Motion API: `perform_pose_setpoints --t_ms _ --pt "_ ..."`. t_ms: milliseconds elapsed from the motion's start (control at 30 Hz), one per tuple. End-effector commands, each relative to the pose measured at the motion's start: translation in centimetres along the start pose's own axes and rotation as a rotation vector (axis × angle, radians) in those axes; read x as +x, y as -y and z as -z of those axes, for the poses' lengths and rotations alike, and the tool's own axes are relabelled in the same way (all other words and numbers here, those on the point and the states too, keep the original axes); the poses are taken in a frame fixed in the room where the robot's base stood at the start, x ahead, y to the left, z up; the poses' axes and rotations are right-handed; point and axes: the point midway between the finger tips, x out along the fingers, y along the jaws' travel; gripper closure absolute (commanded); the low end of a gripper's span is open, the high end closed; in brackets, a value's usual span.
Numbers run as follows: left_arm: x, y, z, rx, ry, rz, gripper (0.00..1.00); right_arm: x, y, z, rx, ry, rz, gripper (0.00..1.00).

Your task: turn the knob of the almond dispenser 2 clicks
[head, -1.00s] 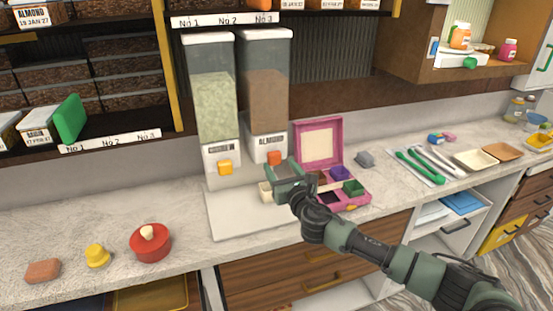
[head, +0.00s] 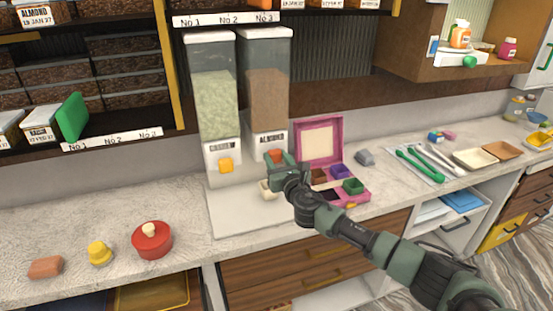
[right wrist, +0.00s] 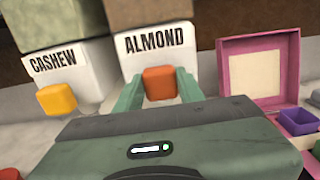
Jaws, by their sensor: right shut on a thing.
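The almond dispenser (head: 266,90) stands against the back wall, a clear hopper of brown contents above a white base labelled ALMOND. Its orange knob (right wrist: 160,83) sits on the front of that base, below the label. My right gripper (right wrist: 160,88) has one green finger on each side of the knob and is shut on it. In the head view the right gripper (head: 277,165) partly covers the knob. The cashew dispenser (head: 214,100), with a yellow knob (head: 226,165), stands just to the left. My left gripper is not in view.
A pale cup (head: 266,190) stands on the white board (head: 230,215) below the dispensers, partly hidden by my gripper. An open pink box (head: 319,140) with small coloured compartments is close on the right. A red pot (head: 152,241) stands at the front left.

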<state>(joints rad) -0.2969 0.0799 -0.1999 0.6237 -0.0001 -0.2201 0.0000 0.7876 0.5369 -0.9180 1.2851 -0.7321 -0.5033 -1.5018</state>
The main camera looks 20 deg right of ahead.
Motion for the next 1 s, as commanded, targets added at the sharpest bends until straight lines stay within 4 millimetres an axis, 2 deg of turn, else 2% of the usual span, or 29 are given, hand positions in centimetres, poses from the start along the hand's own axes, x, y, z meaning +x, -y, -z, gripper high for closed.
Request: perform_pose_setpoints --t_ms 367,1000 --pt "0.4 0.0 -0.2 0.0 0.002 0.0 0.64 0.0 0.0 0.2 0.107 -0.002 0.0 1.0" --pt "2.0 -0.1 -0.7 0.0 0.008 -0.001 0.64 0.0 0.2 0.3 0.682 -0.001 0.0 1.0"
